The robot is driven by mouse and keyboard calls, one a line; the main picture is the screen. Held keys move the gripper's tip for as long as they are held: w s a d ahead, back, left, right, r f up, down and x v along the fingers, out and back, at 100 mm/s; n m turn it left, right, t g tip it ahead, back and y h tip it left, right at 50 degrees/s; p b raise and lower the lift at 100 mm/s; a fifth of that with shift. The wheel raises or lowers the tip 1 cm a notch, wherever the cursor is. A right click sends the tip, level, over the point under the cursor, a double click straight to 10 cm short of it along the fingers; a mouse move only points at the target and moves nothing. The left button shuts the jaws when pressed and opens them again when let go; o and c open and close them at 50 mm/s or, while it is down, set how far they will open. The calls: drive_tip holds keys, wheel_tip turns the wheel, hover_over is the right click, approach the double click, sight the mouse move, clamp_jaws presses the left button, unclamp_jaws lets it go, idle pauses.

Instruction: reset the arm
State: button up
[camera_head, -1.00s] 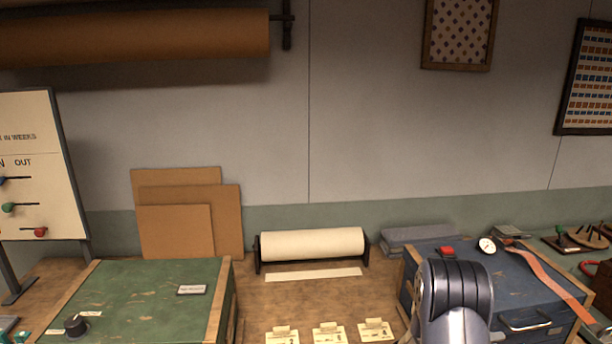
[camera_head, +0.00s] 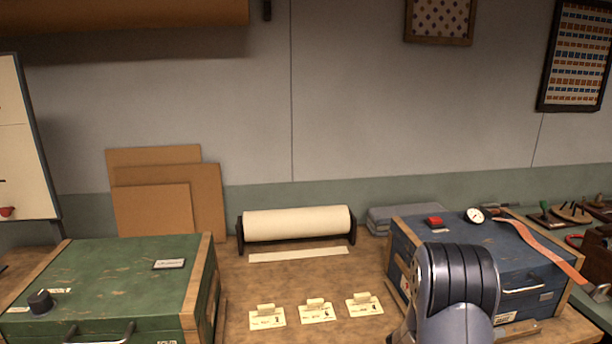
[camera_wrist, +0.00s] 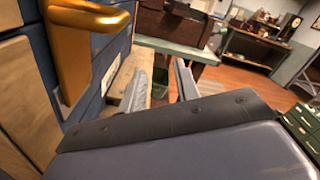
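My arm (camera_head: 455,290) shows in the head view at the lower right, in front of the blue chest (camera_head: 500,258); its gripper is out of that view. In the wrist view my gripper (camera_wrist: 160,82) shows two grey fingers standing apart, with nothing seen between them. A blue surface with a large golden handle (camera_wrist: 72,55) is close on the left of the fingers in the wrist view. I cannot tell whether anything touches it.
A green chest (camera_head: 110,280) stands at the left of the wooden bench (camera_head: 250,335). Between the chests are a paper roll (camera_head: 297,223) and several tagged cards (camera_head: 315,311). The wrist view shows open floor (camera_wrist: 235,80) and a far table (camera_wrist: 262,40).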

wheel_tip(320, 180, down, 3)
drive_tip(key=m+b, duration=0.4)
drive_tip(key=b, duration=0.1)
drive_tip(key=shift+s+f, duration=0.1)
drive_tip(key=m+b, duration=0.1)
drive_tip(key=f+m+b, duration=0.1)
drive_tip(key=m+b, duration=0.1)
drive_tip(key=shift+w+f, duration=0.25)
drive_tip(key=shift+f, duration=0.05)
drive_tip(key=shift+a+r, duration=0.1)
drive_tip(key=shift+a, duration=0.5)
drive_tip(key=shift+s+a, duration=0.1)
drive_tip(key=shift+a, duration=0.05)
